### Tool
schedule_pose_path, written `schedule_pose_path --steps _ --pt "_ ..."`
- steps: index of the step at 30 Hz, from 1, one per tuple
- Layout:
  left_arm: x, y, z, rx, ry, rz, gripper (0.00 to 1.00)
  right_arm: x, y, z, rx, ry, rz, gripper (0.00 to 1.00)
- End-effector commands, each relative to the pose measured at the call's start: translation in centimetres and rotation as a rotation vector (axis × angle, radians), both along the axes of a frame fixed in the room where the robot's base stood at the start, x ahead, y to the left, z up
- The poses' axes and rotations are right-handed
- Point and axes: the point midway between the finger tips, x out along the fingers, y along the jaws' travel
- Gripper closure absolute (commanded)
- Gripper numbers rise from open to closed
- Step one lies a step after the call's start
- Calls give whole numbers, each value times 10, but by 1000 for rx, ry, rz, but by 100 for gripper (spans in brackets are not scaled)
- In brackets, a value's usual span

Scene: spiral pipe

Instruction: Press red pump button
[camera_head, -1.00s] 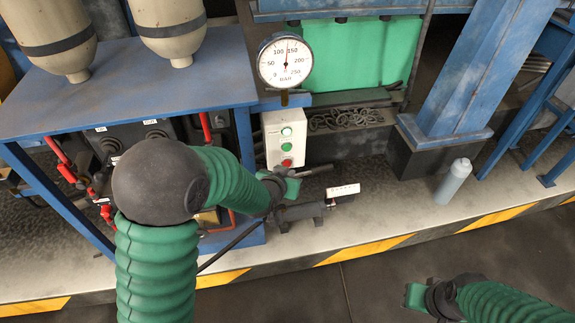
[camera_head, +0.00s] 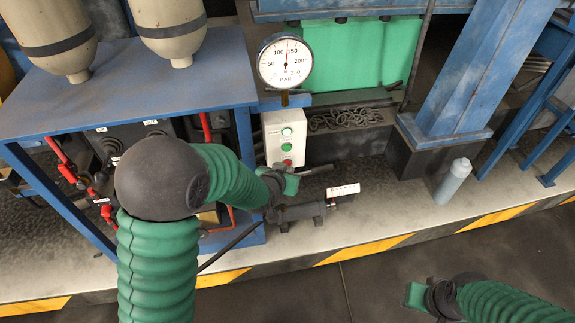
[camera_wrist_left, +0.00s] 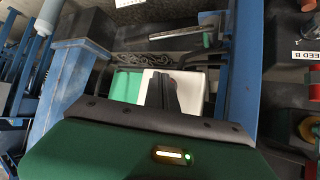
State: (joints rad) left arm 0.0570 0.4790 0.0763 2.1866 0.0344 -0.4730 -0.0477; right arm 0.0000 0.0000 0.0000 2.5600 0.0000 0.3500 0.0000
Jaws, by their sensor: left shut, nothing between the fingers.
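The white button box (camera_head: 270,145) stands below the round gauge, with two green buttons (camera_head: 287,139) in a column above the red button (camera_head: 287,162). My left gripper (camera_head: 289,170) is shut and empty. Its tip is at the lower part of the box, right by the red button and partly hiding it. I cannot tell whether they touch. In the left wrist view the closed fingers (camera_wrist_left: 163,92) point at the white box (camera_wrist_left: 191,84) and hide part of its face. My right gripper (camera_head: 416,297) is low at the right, over the dark floor, away from the box.
A pressure gauge (camera_head: 286,62) stands above the box. A blue frame (camera_head: 130,98) with cylinders is at left. A grey pipe fitting (camera_head: 305,211) with a white label lies below the gripper. A grey bottle (camera_head: 453,179) stands at right on the ledge.

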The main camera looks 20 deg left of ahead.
Motion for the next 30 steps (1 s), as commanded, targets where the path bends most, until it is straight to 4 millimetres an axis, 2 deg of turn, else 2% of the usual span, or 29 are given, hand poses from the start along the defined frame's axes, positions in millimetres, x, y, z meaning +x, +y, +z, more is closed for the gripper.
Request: schedule_pose_path --steps 21,30 --pt "4 3 0 0 0 1 100 0 0 1 0 0 0 64" --pt "-7 -4 0 -1 1 1 100 0 0 2 0 0 0 64"
